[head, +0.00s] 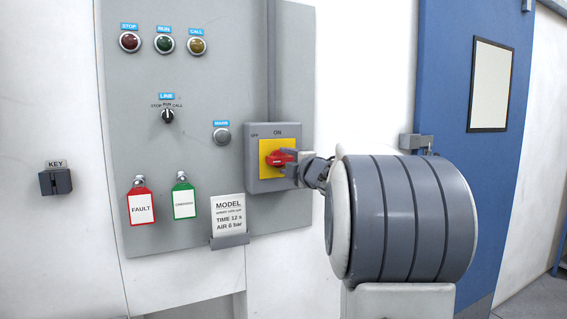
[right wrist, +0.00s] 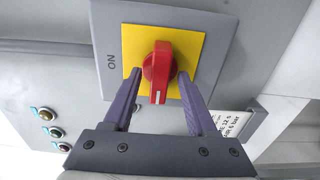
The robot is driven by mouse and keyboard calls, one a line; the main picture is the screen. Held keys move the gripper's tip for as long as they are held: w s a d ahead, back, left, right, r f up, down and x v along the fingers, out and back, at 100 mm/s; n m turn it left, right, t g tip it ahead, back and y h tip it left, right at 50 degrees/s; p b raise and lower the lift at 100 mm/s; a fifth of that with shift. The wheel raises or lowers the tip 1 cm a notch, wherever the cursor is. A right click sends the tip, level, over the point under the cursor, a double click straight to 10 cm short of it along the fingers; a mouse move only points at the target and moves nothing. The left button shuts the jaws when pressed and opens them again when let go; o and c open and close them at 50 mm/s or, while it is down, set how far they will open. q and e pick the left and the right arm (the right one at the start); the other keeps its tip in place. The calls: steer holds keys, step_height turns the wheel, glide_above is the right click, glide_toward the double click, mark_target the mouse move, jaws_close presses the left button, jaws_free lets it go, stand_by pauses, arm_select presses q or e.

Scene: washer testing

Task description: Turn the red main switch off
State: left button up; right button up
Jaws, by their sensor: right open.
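The red main switch knob (head: 277,159) sits on a yellow plate (head: 265,172) in a grey switch box (head: 256,188), with ON marked at the top and OFF at the upper left. In the right wrist view the knob (right wrist: 158,62) runs up and down the picture, with a white mark at its lower end; the ON label (right wrist: 112,61) is on the left. My right gripper (head: 285,162) is open. Its fingers lie on either side of the knob, with a gap visible on both sides in the right wrist view. My left gripper is not in view.
A holder with a MODEL card (head: 229,215) hangs just below left of the switch box. The panel (head: 220,100) also carries lamps, a LINE selector (head: 168,116) and two tags. A blue door (head: 455,75) stands at the right.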

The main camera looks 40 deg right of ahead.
steer(key=v, duration=0.8)
steer(key=shift+a, duration=0.1)
steer(key=w+a+f+m+g+p, duration=0.1)
steer(key=w+a+f+m, duration=0.15)
steer(key=a, duration=0.25)
steer(key=w+a+f+m+g+y+p, duration=0.1)
steer(key=a+f+m, duration=0.15)
steer(key=a, duration=0.25)
steer(key=w+a+f+m+g+p, duration=0.1)
steer(key=w+a+f, duration=0.15)
steer(key=a, duration=0.35)
steer(key=s+a+f+m+g+y+p, duration=0.2)
steer(key=s+a+f+g, duration=0.2)
steer(key=a+f, duration=0.4)
steer(key=s+a+f+g+y+p, duration=0.2)
steer(key=s+a+f+g, duration=0.4)
steer(key=s+a, duration=0.7)
steer(key=s+a+f+g, duration=0.1)
steer(key=s+f+g, duration=0.1)
steer(key=s, duration=0.5)
steer(key=s+a+f+g+p, duration=0.1)
steer(key=s+a+f+g, duration=0.1)
steer(key=s, duration=0.6)
steer(key=shift+a+g, duration=0.25)
steer(key=shift+g, duration=0.05)
